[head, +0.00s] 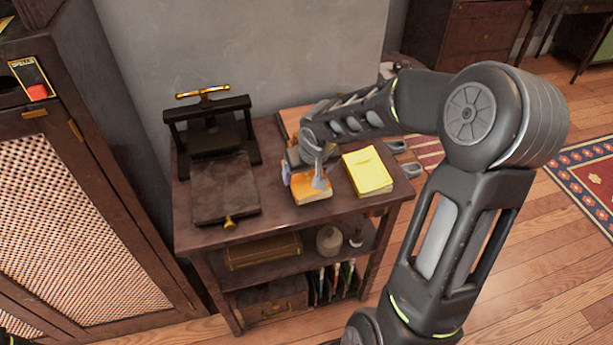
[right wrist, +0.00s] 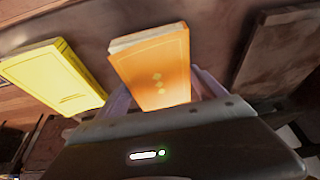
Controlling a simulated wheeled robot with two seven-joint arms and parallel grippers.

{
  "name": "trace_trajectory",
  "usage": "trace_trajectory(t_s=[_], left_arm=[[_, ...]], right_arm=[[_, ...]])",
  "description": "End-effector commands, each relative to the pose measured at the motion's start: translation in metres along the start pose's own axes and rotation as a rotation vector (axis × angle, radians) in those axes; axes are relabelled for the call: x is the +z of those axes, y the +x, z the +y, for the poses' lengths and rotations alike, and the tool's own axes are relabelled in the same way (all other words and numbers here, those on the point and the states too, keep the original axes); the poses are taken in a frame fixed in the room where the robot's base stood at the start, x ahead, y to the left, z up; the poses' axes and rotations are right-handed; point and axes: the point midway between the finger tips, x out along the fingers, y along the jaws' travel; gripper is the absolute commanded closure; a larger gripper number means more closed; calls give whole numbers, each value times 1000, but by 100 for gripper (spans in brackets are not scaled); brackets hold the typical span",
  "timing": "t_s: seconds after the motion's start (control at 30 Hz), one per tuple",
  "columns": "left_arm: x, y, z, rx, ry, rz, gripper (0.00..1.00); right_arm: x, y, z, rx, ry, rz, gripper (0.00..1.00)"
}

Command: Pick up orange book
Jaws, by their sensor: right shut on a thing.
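The orange book (head: 311,190) is on the top of the dark wooden table (head: 258,221), between a black press and a yellow book. My right gripper (head: 303,180) reaches down over it from the right and is shut on it. In the right wrist view the orange book (right wrist: 155,70) stands out between the fingers, its cover with a small yellow pattern facing the camera. I cannot tell whether it still touches the tabletop. My left gripper is not in view.
The yellow book (head: 367,171) lies close to the right of the orange one. The black press (head: 212,135) stands on the left of the tabletop. A lattice-door cabinet (head: 75,205) is at the left. A grey wall (head: 250,50) rises behind. Lower shelves hold a box and upright books.

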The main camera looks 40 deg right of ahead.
Motion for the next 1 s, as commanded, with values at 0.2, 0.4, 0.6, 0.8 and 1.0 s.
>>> trace_trajectory(t_s=[0.2,0.4,0.6,0.8,1.0], left_arm=[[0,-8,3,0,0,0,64],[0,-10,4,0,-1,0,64],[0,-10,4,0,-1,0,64],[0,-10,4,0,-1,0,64],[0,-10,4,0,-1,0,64]], right_arm=[[-19,-42,0,0,-1,7,67],[-30,-70,0,-1,-1,5,67],[-32,-77,0,-1,-2,0,67],[-32,-77,0,-1,-2,1,67],[-32,-77,0,-1,-2,1,67]])
